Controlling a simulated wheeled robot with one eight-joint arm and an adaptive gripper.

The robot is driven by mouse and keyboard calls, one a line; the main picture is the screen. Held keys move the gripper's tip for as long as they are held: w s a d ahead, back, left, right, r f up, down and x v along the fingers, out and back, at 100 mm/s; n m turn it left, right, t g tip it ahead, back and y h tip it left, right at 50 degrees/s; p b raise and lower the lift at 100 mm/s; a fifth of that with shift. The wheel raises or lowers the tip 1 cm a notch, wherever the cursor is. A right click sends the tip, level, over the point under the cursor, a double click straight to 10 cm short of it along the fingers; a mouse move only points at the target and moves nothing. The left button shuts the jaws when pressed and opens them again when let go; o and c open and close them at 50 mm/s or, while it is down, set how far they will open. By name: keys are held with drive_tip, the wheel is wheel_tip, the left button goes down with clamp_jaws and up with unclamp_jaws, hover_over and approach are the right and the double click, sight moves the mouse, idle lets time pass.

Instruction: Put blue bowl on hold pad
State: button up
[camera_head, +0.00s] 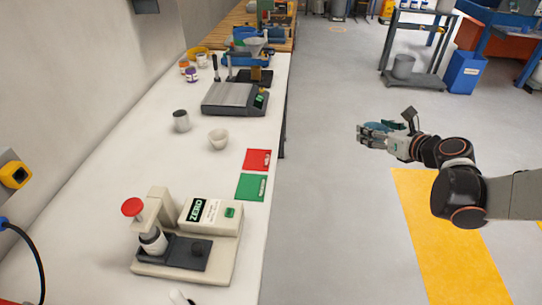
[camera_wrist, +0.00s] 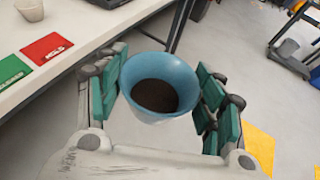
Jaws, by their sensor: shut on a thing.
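My gripper (camera_head: 370,136) is shut on the blue bowl (camera_wrist: 178,72), its green-padded fingers on both sides of it. The bowl is held roughly upright, and dark brown material shows inside it. In the head view the bowl (camera_head: 374,127) is small and partly hidden by the fingers, out over the floor right of the bench. The hold pad (camera_head: 257,160) is a red square near the bench's right edge.
A green pad (camera_head: 251,187) lies just nearer than the red one. A white bowl (camera_head: 218,139), a grey cup (camera_head: 181,121) and a scale (camera_head: 234,98) stand farther along the white bench. A beige press device (camera_head: 192,235) stands nearer. Floor separates bench and gripper.

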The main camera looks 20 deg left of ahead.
drive_tip(key=s+a+r+n+g+y+p, duration=0.1)
drive_tip(key=s+a+r+n+g+y, duration=0.15)
drive_tip(key=a, duration=0.85)
drive_tip(key=s+a+r+n+g+y+p, duration=0.1)
drive_tip(key=a+n+g, duration=0.2)
drive_tip(key=a, duration=0.9)
drive_tip(key=s+a+r+n+g+y, duration=0.1)
drive_tip(key=s+a+r+n+g, duration=0.15)
drive_tip(key=a, duration=0.85)
drive_tip(key=shift+n+g, duration=0.3)
drive_tip(key=shift+g, duration=0.1)
wheel_tip(320, 180, down, 20)
drive_tip(key=b, duration=0.5)
drive_tip(key=shift+w+a+b, duration=0.1)
drive_tip(key=shift+b, duration=0.2)
drive_tip(key=shift+f, duration=0.15)
drive_tip(key=o, duration=1.2)
drive_tip(key=shift+r, duration=0.2)
